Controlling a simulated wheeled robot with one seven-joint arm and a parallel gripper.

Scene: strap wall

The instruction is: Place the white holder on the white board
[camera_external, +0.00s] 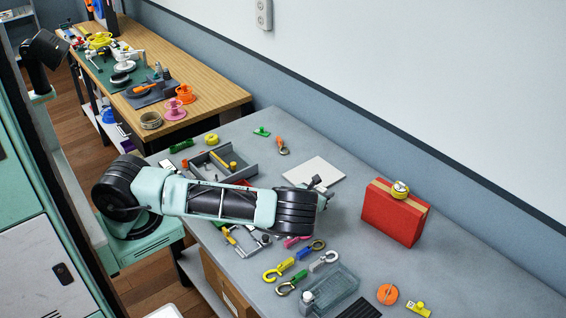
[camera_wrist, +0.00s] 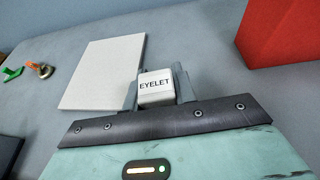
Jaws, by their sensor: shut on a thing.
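The white holder (camera_wrist: 155,86), a small white block labelled EYELET, is between the fingers of my gripper (camera_wrist: 156,95) in the wrist view. My gripper is shut on it. In the external view my gripper (camera_external: 320,184) is above the grey table, by the right corner of the white board; the holder is mostly hidden there. The white board (camera_external: 312,169) is a flat, bare panel lying on the table. In the wrist view the board (camera_wrist: 103,72) lies left of and beyond the holder, which appears apart from it.
A red box (camera_external: 396,211) with a yellow roll on top stands to the right. A grey tray (camera_external: 222,163) lies to the left. Several coloured hooks and a clear bin (camera_external: 330,288) are in front.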

